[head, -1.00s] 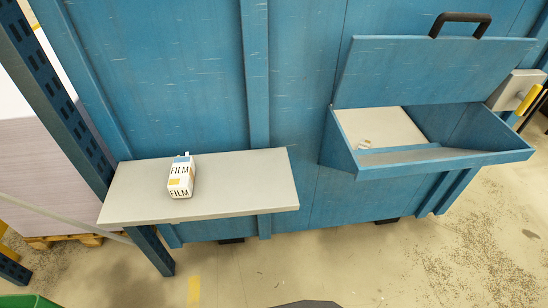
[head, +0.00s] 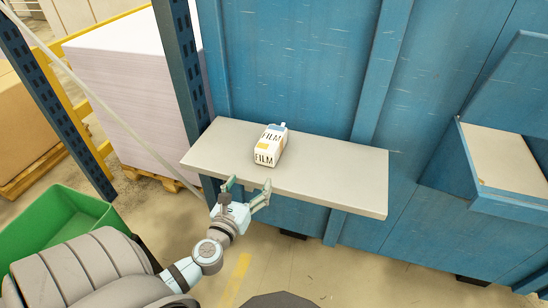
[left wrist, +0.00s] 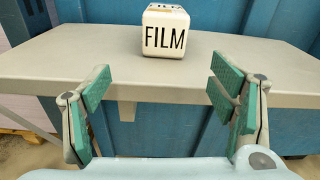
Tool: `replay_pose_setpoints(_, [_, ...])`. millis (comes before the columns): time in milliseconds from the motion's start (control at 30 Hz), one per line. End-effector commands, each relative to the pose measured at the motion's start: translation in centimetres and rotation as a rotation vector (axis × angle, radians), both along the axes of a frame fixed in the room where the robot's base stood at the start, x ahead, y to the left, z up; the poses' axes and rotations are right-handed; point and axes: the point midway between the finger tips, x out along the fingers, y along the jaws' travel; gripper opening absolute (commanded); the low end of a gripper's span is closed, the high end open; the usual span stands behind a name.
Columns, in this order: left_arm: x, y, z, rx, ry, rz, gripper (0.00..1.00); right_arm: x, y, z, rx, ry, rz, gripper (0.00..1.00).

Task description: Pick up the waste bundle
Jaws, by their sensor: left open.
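The waste bundle is a small white block (head: 270,146) marked FILM, with orange and blue patches. It lies on the grey shelf (head: 340,185) against the blue wall. In the left wrist view the bundle (left wrist: 165,31) stands ahead, centred between the fingers and beyond them. My left gripper (head: 245,188) is open and empty at the shelf's front edge, apart from the bundle. Its green finger pads show in the left wrist view (left wrist: 160,103). My right gripper is not in view.
A blue open hatch (head: 505,165) is on the wall at the right. A blue perforated post (head: 180,80) stands at the shelf's left end. A white paper stack (head: 135,80), a cardboard box (head: 35,115) and a green bin (head: 60,225) are at the left.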

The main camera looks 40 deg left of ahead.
Motion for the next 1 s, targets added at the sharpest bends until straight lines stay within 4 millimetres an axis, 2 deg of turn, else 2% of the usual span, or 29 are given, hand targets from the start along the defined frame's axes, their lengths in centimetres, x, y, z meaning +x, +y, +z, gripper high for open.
replay_pose_setpoints(33, [0.6,-0.2,1.3,0.064,-0.022,-0.012,0.78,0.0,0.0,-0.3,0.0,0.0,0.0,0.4])
replay_pose_setpoints(133, [2.5,0.2,2.5,0.102,-0.034,-0.016,0.78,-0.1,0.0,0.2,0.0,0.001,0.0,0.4])
replay_pose_setpoints(300, [7.0,1.7,2.5,0.098,-0.032,-0.016,0.78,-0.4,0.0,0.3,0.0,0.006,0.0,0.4])
replay_pose_setpoints(533, [9.8,2.6,2.2,0.094,-0.03,-0.017,0.78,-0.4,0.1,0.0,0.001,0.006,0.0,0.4])
replay_pose_setpoints(700, [13.0,3.8,2.1,0.092,-0.03,-0.016,0.78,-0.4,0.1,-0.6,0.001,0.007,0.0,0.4])
replay_pose_setpoints(800, [13.9,4.0,2.1,0.09,-0.029,-0.018,0.78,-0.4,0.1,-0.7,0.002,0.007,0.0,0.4])
replay_pose_setpoints(967, [13.9,4.0,2.1,0.091,-0.029,-0.018,0.78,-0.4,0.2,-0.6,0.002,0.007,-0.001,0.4])
replay_pose_setpoints(1000, [13.9,4.0,2.1,0.091,-0.029,-0.018,0.74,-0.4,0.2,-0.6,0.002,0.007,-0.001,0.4])
